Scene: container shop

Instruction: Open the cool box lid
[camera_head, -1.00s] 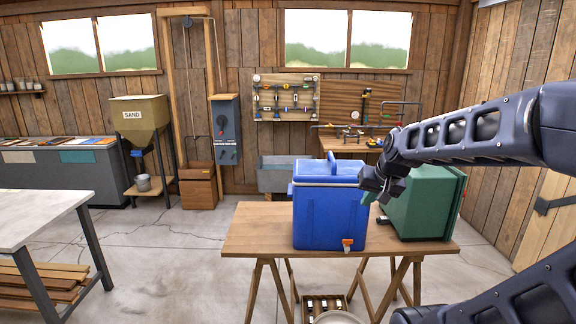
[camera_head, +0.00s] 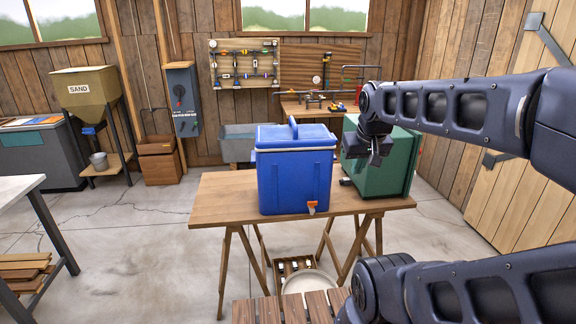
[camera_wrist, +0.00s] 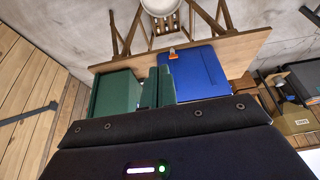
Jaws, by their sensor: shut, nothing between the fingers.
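The blue cool box (camera_head: 294,185) stands upright on a wooden trestle table, with an orange tap low on its front. Its blue lid (camera_head: 285,137) lies shut on top, with a raised handle (camera_head: 293,127) and a pale band under the lid's edge. My gripper (camera_head: 376,156) is just right of the cool box at about lid height, in front of a green box, apart from the lid and empty. Its fingers look shut.
A green box (camera_head: 384,172) stands close right of the cool box on the trestle table (camera_head: 225,198). A slatted wooden surface (camera_head: 295,308) and a round pale dish (camera_head: 308,282) are in front, below the tabletop.

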